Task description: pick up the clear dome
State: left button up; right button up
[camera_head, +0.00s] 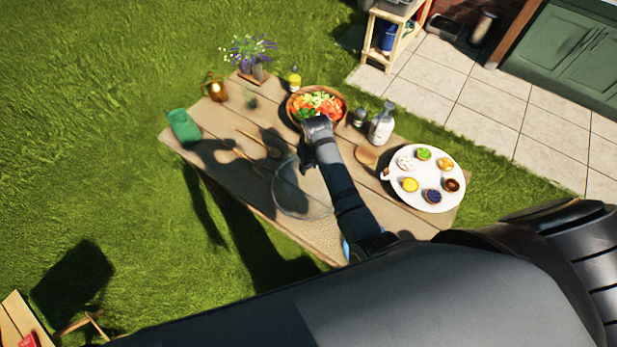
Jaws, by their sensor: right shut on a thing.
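The clear dome (289,197) is a see-through, round cover in the middle of the wooden table. My right arm reaches in from the lower right, across the dome's right part. My right gripper (307,162) is at the dome's upper edge and is shut on its top part; the fingers are small and dark, so the exact contact is hard to see. I cannot tell whether the dome touches the table or hangs just above it. My left gripper is not in view.
A bowl of salad (343,99) stands just beyond the gripper. A white plate of small cakes (400,199) is at right. A white bottle (382,124), flower pot (258,73), brass can (215,88) and green container (184,126) stand around the table (222,116).

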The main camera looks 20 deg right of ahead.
jog(key=shift+w+f, duration=0.1)
jog(key=shift+w, duration=0.05)
grip_shut()
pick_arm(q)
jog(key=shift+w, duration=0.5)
